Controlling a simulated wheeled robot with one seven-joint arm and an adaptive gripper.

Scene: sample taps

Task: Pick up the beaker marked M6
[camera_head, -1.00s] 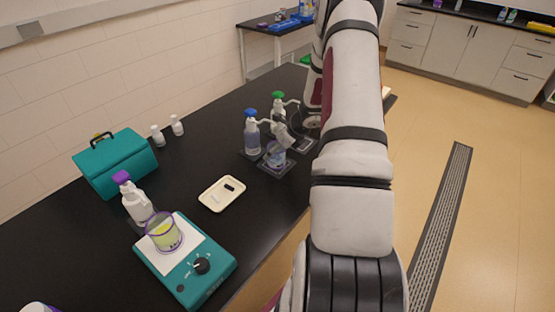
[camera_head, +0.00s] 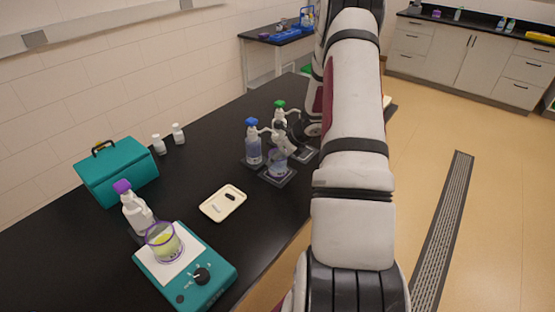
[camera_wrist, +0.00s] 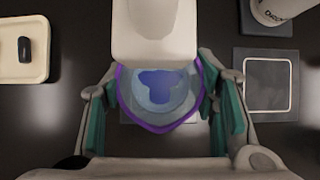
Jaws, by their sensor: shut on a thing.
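A clear beaker (camera_head: 277,166) with blue liquid stands at a dark square pad (camera_head: 290,178) on the black bench, among spray bottles. The wrist view shows the beaker (camera_wrist: 160,92) with its purple rim from above. My gripper (camera_wrist: 162,105) is shut on it, with a teal finger on each side. A pale block at the top of the wrist view hides the far part of the rim. I cannot read any mark on this beaker.
A blue-topped spray bottle (camera_head: 253,140) and a green-topped one (camera_head: 280,112) stand close by. A cream tray (camera_head: 222,203) with a dark object lies to the left.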

